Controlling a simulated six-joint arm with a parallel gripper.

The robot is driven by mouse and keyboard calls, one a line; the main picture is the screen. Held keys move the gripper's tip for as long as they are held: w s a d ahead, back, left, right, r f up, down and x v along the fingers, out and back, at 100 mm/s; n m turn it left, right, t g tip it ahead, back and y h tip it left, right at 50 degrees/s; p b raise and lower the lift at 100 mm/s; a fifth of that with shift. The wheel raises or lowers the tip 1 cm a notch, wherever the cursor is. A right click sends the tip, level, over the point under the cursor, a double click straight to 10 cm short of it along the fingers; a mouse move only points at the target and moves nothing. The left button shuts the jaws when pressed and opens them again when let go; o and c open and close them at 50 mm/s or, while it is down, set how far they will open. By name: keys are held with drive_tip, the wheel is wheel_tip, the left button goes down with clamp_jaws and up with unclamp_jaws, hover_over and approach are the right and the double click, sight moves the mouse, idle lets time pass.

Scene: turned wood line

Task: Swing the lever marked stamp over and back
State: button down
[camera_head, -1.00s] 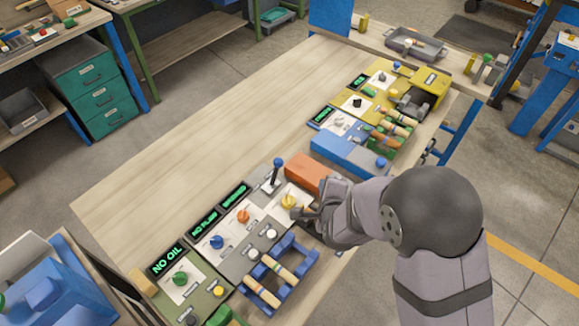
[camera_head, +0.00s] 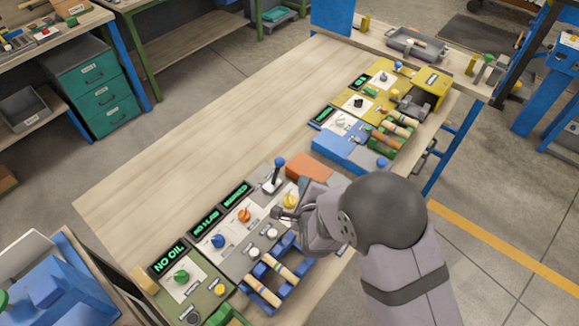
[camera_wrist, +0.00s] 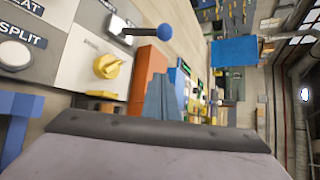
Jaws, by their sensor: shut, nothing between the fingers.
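The lever (camera_head: 275,175) with a blue ball top stands on the grey and white panel, beyond the yellow knob. Its blue ball (camera_wrist: 164,32) shows at the top in the wrist view, on a shaft leaning to the right. Its label is too small or cut off to read. My gripper (camera_head: 280,213) is shut and empty, low over the panel on the near side of the yellow knob (camera_head: 290,201). It is apart from the lever. In the wrist view the shut fingers (camera_wrist: 165,98) point toward the orange block, with the knob to their left.
An orange block (camera_head: 307,170) lies right of the lever. Green displays (camera_head: 236,193) line the panel's far edge. Blue and orange knobs, white buttons and a blue rack (camera_head: 268,291) of turned wood pieces are near my gripper. The bench middle (camera_head: 215,130) is clear.

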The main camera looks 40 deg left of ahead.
sight(277, 170)
drive_tip(key=p+x, duration=0.3)
drive_tip(key=x, duration=0.5)
drive_tip(key=shift+w+a, duration=0.1)
drive_tip(key=shift+w, duration=0.05)
drive_tip(key=shift+w+a+f+p, duration=0.15)
drive_tip(key=shift+a+p, duration=0.15)
drive_tip(key=shift+p, duration=0.25)
drive_tip(key=shift+s+a+r+p, duration=0.6)
drive_tip(key=shift+s+p, duration=0.1)
drive_tip(key=shift+p, duration=0.15)
drive_tip(key=shift+s+a+r+p, duration=0.25)
drive_tip(key=shift+s+a+p, duration=0.1)
drive_tip(key=shift+s+p, duration=0.2)
drive_tip(key=shift+s+f+b, duration=0.1)
drive_tip(key=shift+s+b, duration=0.1)
drive_tip(key=shift+b, duration=0.2)
